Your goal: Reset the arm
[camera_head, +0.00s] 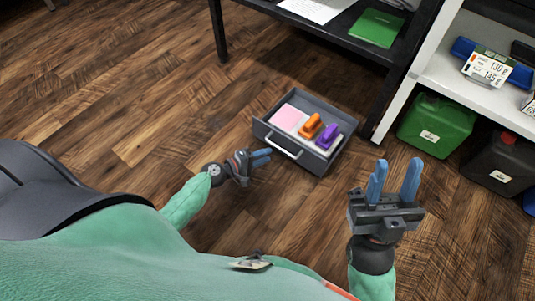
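My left gripper (262,157) is near the picture's middle, just left of the grey drawer's handle. Its two blue fingers lie close together, seen nearly side-on, so I cannot tell whether they touch. It holds nothing that I can see. My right gripper (394,180) is raised at the lower right, with its two blue fingers pointing up and clearly apart, and nothing between them. Both arms wear green sleeves.
A pulled-out grey drawer (318,164) holds a pink pad (288,118), an orange object (310,126) and a purple object (328,136). A black desk (340,27) stands behind. White shelving (450,75) and a green canister (436,125) are at right. The wooden floor at left is clear.

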